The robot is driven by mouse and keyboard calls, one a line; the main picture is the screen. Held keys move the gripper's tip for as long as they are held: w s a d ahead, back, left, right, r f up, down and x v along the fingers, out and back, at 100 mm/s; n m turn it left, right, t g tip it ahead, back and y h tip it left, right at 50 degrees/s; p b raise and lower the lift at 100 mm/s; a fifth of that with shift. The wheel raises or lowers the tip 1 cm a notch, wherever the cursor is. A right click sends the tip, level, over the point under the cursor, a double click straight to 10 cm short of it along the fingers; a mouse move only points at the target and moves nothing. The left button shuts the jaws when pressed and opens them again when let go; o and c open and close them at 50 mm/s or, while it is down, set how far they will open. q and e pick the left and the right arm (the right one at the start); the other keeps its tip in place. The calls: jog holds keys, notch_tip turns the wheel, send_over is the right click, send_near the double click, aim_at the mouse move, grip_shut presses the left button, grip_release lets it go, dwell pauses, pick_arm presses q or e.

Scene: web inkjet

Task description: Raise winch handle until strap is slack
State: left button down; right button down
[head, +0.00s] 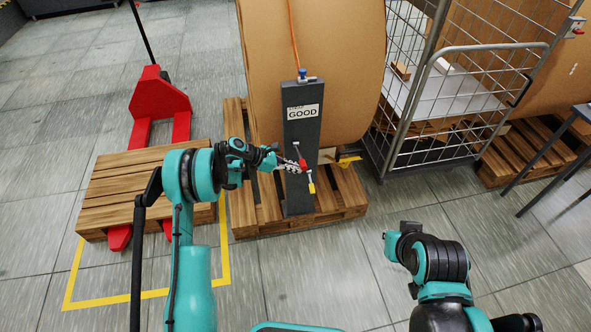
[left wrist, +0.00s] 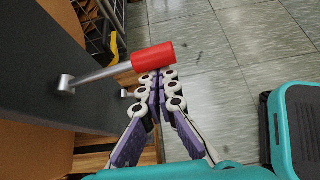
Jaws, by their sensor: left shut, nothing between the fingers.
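The winch handle is a metal lever with a red grip (head: 303,165) on the front of a dark grey post (head: 300,125) labelled GOOD. In the left wrist view the red grip (left wrist: 153,57) lies just past my left fingertips, with its metal rod (left wrist: 95,77) running left to the post. My left gripper (head: 292,167) is shut and empty, its tips close beside or touching the grip. It also shows in the left wrist view (left wrist: 158,85). The orange strap (head: 293,38) runs up from the post's top; I cannot tell its tension. My right arm is at lower right; its fingers cannot be made out.
A yellow-tipped lever (head: 311,186) hangs below the red grip. A large brown roll (head: 345,70) stands behind the post on a wooden pallet (head: 340,200). A wire cage cart (head: 440,110) is right, a red pallet jack (head: 157,100) left. Floor in front is clear.

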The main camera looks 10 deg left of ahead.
aim_at(301, 163)
pick_arm(q)
jog(key=r, duration=0.2)
jog(key=r+p, duration=0.1)
jog(key=shift+w+a+r+n+g, duration=0.1)
jog(key=shift+w+r+n+g, duration=0.1)
jog(key=shift+w+n+g, duration=0.2)
jog(key=shift+w+a+r+p, duration=0.1)
jog(key=shift+w+r+p, duration=0.15)
jog(key=shift+r, duration=0.4)
jog(key=shift+w+a+r+p, duration=0.15)
jog(key=shift+w+r, duration=0.15)
jog(key=shift+r, duration=0.3)
jog(key=shift+w+r, duration=0.1)
